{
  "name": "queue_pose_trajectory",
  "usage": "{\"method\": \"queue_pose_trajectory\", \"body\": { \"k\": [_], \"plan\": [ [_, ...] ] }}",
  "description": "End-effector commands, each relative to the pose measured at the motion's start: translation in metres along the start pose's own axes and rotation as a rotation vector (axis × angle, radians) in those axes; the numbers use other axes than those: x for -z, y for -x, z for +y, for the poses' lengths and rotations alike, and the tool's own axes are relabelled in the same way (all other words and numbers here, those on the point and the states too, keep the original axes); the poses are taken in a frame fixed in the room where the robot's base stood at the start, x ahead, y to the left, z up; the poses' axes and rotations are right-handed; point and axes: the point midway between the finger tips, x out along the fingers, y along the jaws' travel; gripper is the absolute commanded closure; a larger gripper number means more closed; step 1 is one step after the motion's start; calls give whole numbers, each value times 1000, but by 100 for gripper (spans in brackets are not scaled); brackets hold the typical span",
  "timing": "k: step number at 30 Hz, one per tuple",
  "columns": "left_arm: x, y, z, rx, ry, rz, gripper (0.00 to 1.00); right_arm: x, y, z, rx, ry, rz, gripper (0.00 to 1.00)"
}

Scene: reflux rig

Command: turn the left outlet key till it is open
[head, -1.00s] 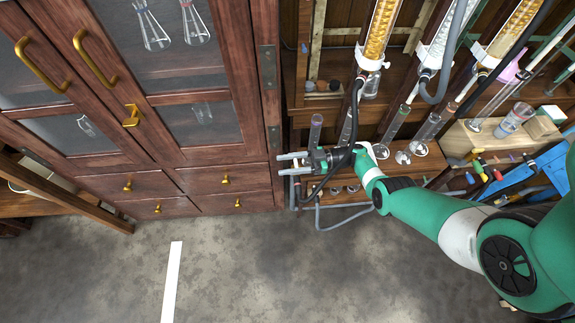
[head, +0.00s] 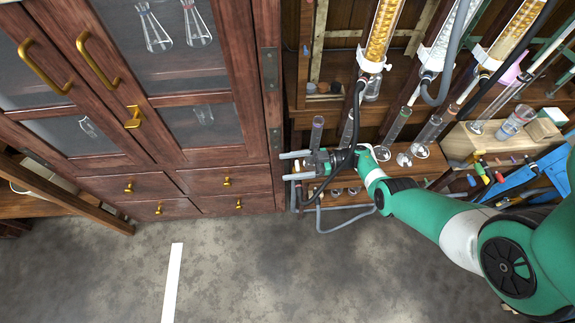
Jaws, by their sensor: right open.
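My right gripper (head: 296,166) is at the left end of the low wooden shelf, beside the cabinet's right edge. Glass columns with gold and clear packing stand above the shelf; the leftmost gold one (head: 381,32) is up and to the right of the gripper. I cannot make out the left outlet key; it may be hidden behind my gripper or too small to tell. My left gripper is not in view.
A wooden cabinet (head: 262,110) with brass handles stands close left of the gripper. Several glass cylinders (head: 396,127) stand on the shelf to its right. A wooden box (head: 462,141) and coloured-handled tools are farther right. The grey floor (head: 255,265) in front is clear.

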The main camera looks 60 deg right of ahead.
Motion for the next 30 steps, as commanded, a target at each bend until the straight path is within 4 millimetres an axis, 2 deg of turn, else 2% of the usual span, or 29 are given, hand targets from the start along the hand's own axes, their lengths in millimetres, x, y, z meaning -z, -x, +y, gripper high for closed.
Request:
{"method": "queue_pose_trajectory", "body": {
  "k": [9,15,30],
  "plan": [
    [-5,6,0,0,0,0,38,-1,72,2,-6,2,0,18],
    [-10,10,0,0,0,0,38,-1,103,1,-4,1,0,18],
    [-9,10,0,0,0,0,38,0,107,0,0,0,0,18]
  ]
}}
